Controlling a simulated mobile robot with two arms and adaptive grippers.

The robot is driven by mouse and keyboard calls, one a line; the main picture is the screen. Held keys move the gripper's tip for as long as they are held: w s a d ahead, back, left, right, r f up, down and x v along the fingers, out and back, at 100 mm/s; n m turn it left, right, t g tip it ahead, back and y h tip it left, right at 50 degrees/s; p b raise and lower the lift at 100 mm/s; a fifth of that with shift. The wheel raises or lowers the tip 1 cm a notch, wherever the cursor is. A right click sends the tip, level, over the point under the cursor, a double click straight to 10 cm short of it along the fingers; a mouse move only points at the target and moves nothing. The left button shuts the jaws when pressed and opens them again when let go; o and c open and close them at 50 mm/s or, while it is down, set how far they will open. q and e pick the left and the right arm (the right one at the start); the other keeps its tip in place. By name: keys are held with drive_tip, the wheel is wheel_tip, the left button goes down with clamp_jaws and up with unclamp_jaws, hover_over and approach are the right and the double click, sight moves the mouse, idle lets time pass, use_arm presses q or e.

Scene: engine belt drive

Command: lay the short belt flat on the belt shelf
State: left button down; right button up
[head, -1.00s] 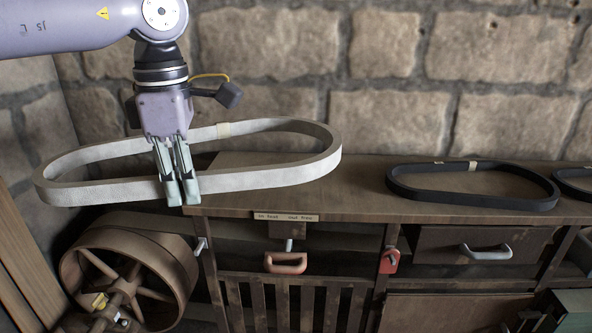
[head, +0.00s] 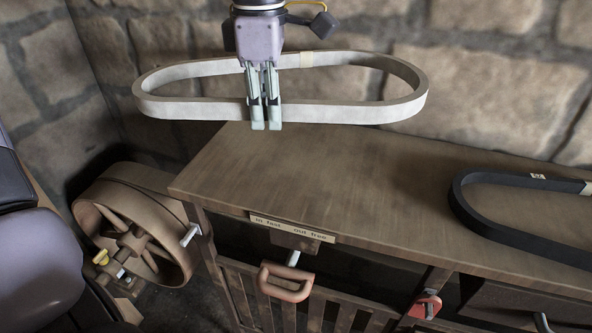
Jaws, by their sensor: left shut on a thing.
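A pale grey belt loop (head: 330,112) hangs in the air in the grip of my left gripper (head: 265,125). The gripper points down and is shut on the belt's near strand, left of its middle. The belt is roughly level, with its far strand behind the gripper. A light band marks that far strand. The wooden shelf top (head: 330,180) lies below, and the belt shows apart from it. I cannot tell from the picture how the belt's length compares with others. My right gripper is not in view.
A black belt (head: 505,232) lies flat on the right part of the top, cut off by the frame. The left and middle top is bare. A label (head: 292,228) and red handle (head: 285,282) are on its front. A spoked wheel (head: 140,225) stands left; a stone wall is behind.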

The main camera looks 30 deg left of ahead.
use_arm(q)
wheel_tip(320, 180, down, 7)
drive_tip(key=p, duration=0.2)
hover_over(273, 202)
wheel_tip(273, 202, down, 6)
wheel_tip(273, 202, down, 4)
drive_tip(key=shift+s, duration=0.1)
drive_tip(key=shift+f, duration=0.25)
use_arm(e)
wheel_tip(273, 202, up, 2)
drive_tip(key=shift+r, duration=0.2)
